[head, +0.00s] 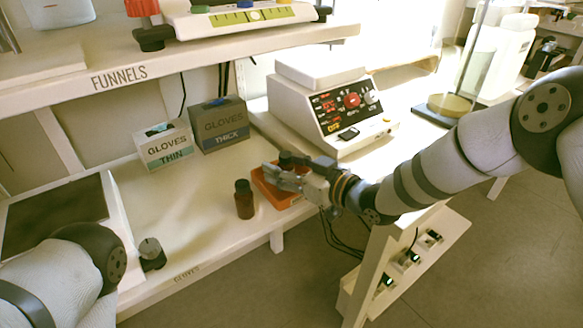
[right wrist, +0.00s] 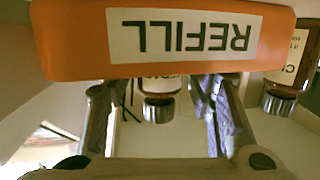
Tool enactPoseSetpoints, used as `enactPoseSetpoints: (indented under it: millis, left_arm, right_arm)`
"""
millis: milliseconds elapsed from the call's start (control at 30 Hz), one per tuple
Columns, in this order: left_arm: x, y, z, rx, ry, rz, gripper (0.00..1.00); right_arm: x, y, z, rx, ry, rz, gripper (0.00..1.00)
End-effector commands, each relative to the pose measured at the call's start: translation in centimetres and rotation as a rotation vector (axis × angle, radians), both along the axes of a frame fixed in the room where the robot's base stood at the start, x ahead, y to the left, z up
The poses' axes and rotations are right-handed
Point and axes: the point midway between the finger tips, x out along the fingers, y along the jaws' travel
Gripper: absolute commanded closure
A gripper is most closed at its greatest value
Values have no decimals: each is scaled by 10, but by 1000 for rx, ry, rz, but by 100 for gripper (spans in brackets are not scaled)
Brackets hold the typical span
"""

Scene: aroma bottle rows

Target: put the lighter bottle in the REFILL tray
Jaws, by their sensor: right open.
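The orange REFILL tray (head: 262,190) sits near the shelf's front edge in the head view. Its label wall (right wrist: 190,40) shows upside down in the right wrist view. One dark-capped bottle (head: 286,159) stands in the tray, partly hidden by my right gripper (head: 284,179). In the right wrist view this bottle (right wrist: 159,108) shows between my open fingers; whether they touch it I cannot tell. A second brown bottle (head: 244,204) with a black cap stands upright on the shelf left of the tray. It also shows in the right wrist view (right wrist: 285,82). My left gripper is out of view.
Glove boxes marked THIN (head: 164,146) and THICK (head: 219,125) stand behind the bottles. A white instrument with a red display (head: 335,105) stands behind the tray. A small dark knob-like object (head: 151,254) is at the front left. The shelf between is clear.

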Motion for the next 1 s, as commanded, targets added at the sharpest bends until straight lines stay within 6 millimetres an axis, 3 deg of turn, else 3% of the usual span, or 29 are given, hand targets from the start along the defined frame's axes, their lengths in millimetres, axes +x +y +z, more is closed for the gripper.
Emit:
enactPoseSetpoints:
  millis: [133, 500, 800, 867, 967, 1000]
  left_arm:
    - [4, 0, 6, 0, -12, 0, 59]
    - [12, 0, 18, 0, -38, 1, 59]
    - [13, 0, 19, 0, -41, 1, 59]
    - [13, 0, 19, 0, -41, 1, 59]
    - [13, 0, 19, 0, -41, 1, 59]
    - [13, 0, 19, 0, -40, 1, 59]
  right_arm:
    - [-12, -14, 9, 0, 0, -2, 52]
    - [-70, -74, 26, 1, -2, -1, 52]
    - [-83, -85, 24, 0, 8, -2, 52]
    - [-91, -87, 8, -7, 57, -17, 52]
    - [-131, -96, -57, -45, 267, -82, 52]
    - [-158, -102, -91, -72, 388, -121, 52]
